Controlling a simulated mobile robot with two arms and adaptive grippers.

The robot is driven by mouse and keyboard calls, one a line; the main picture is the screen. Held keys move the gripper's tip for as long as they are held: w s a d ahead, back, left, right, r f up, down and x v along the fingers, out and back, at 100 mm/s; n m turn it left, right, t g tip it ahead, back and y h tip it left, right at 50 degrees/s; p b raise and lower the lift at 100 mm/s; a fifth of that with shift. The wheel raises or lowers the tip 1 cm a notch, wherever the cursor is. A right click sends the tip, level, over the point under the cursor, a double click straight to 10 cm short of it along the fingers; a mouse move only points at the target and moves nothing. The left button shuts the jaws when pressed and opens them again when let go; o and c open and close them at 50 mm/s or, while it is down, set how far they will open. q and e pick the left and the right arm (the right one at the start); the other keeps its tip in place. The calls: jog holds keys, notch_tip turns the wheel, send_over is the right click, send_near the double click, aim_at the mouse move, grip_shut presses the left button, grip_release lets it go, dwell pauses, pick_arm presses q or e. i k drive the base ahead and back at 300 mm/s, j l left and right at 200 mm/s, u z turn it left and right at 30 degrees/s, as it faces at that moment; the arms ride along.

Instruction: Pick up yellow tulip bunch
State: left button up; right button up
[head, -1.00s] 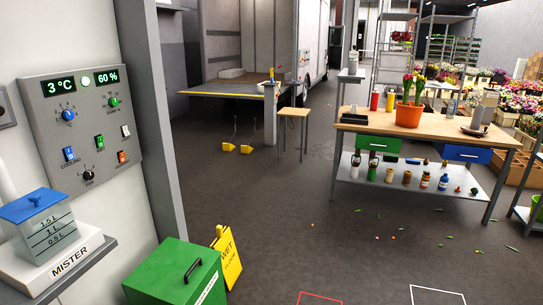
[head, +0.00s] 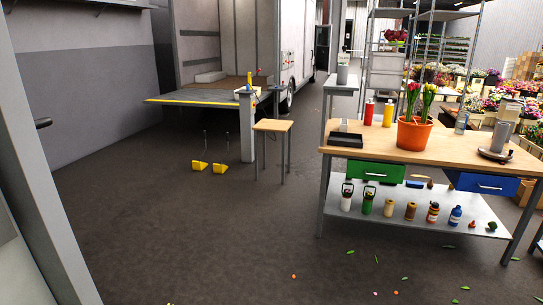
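Yellow tulips (head: 429,93) with green stems stand upright in an orange pot (head: 415,136) on the wooden workbench (head: 465,146). Red tulips (head: 412,92) stand beside them on the left, in the same pot. The lower stems are hidden by the pot's rim. I cannot tell whether the yellow ones are tied as a bunch. Neither of my grippers is in view.
A black tray (head: 346,140), red bottle (head: 368,113) and yellow bottle (head: 388,114) stand left of the pot. A small wooden stool (head: 273,127) and yellow wedges (head: 209,168) stand farther left. The dark floor (head: 200,235) before the bench is mostly clear, with scattered leaves.

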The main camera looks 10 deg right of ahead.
aim_at(426, 101)
jog(key=i+l, duration=0.75)
jog(key=i, duration=0.25)
jog(key=i+l, duration=0.75)
jog(key=i, duration=0.25)
jog(key=i+l, duration=0.1)
jog(key=l, duration=0.3)
jog(key=i+l, duration=0.15)
jog(key=l, duration=0.3)
jog(key=i+l, duration=0.1)
jog(key=l, duration=0.3)
jog(key=i+l, duration=0.15)
jog(key=l, duration=0.3)
jog(key=i+l+z, duration=0.1)
jog(key=l, duration=0.3)
jog(key=i+l, duration=0.15)
jog(key=l, duration=0.25)
jog(key=i+l, duration=0.15)
jog(key=l, duration=0.3)
jog(key=i+l, duration=0.1)
jog(key=l, duration=0.3)
